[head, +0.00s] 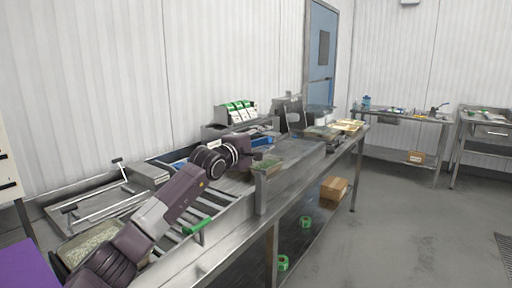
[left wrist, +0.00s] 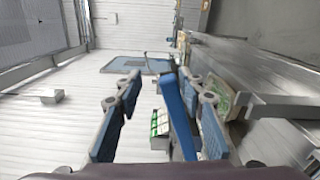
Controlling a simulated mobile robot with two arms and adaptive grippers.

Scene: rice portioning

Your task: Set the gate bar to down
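My left arm reaches from the lower left of the head view over the roller conveyor (head: 190,245). My left gripper (head: 262,154) is at its far end, near the conveyor's far part, and small there. In the left wrist view, the left gripper (left wrist: 160,80) has its two blue-padded fingers well apart. A long blue bar-like piece (left wrist: 177,115) shows between them, close to the right finger; contact cannot be told. A blue piece (head: 262,140) also shows beyond the gripper in the head view. I cannot tell for sure which part is the gate bar. My right gripper is not in view.
A green-handled piece (head: 197,226) lies across the rollers. A metal bar frame (head: 95,205) and a tray of rice-like grains (head: 88,243) are at left. Green-and-white boxes (head: 236,110) stand behind the line. A cardboard box (head: 334,188) is on the lower shelf. The floor at right is clear.

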